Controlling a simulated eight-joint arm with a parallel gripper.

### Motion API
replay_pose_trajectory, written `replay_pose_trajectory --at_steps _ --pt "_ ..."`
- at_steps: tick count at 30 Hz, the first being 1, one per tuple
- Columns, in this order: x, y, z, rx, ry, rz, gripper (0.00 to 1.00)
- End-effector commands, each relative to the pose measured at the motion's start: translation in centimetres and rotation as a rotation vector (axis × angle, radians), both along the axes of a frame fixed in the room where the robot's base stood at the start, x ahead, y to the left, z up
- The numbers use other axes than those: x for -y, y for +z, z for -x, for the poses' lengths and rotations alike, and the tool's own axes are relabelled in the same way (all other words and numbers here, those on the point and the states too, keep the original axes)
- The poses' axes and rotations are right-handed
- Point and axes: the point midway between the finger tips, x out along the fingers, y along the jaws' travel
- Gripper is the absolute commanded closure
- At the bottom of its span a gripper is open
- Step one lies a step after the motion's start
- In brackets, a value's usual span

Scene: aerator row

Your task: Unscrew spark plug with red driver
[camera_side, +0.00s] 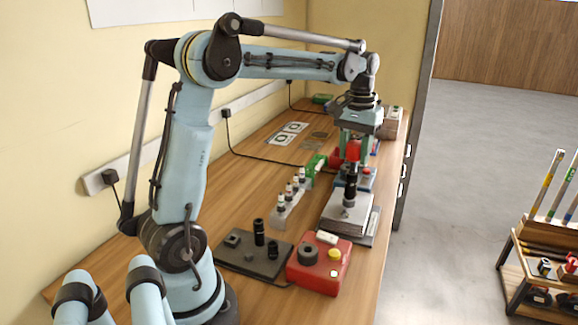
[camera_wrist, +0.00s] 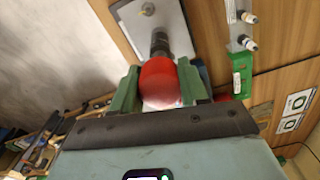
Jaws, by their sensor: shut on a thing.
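The red driver (camera_side: 353,151) stands upright, with a round red handle and a black shaft below it. My gripper (camera_side: 353,141) is shut on the red handle from above. In the wrist view the red handle (camera_wrist: 160,80) sits between the two green fingers. The black shaft points down onto a silver metal block (camera_side: 343,217), also seen in the wrist view (camera_wrist: 176,36). Any spark plug under the driver's lower end is hidden. Several white-and-metal spark plugs (camera_side: 295,184) stand in a pale rack left of the block.
A black plate with posts (camera_side: 240,262) and a red box with knobs (camera_side: 310,278) are near the front. A green block (camera_side: 315,166) lies by the rack. Printed cards (camera_side: 287,134) lie farther back. A wall bounds the bench on the left; its right edge is close to the block.

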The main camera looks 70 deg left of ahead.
Motion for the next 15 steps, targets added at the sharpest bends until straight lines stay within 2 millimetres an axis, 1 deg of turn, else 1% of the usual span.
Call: replay_pose_trajectory --at_steps 3,9,12,15 --pt "0.0 -0.01 0.0 0.0 0.153 0.0 1.0" --pt "0.0 -0.03 0.0 0.0 0.402 0.0 1.0" --pt "0.0 -0.04 0.0 0.0 0.491 0.0 1.0" --pt "0.0 -0.05 0.0 0.0 0.531 0.0 1.0"
